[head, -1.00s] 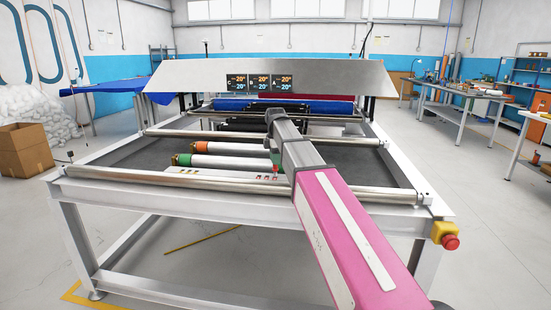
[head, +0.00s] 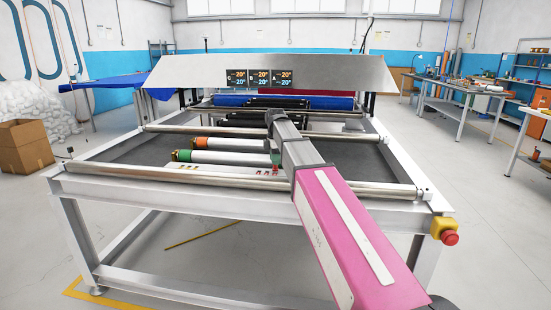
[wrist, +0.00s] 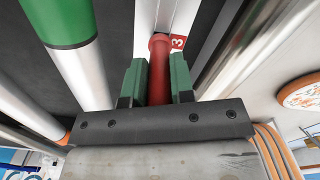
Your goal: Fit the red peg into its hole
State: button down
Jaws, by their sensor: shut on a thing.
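The red peg (wrist: 159,70) is between the two green fingers of my gripper (wrist: 158,80) in the wrist view, and the fingers are shut on it. Its far end meets or overlaps a pale board (wrist: 145,22) beside a red label marked 3 (wrist: 177,42). I cannot tell whether its tip is in a hole. In the head view my arm hides most of the gripper; a small red bit (head: 276,169) shows beside the arm, close to the white board (head: 215,170) on the frame.
A roller with a green band (wrist: 60,20) lies left of my gripper in the wrist view. In the head view, rollers with orange (head: 201,143) and green ends (head: 182,155) lie behind the board. A metal bar (head: 240,185) crosses in front, and a yellow-red stop button (head: 446,234) is at the right corner.

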jog(key=shift+f, duration=0.5)
jog(key=c, duration=0.9)
grip_release()
jog(key=shift+r, duration=0.1)
notch_tip(320, 180, up, 11)
jog(key=shift+f, duration=0.15)
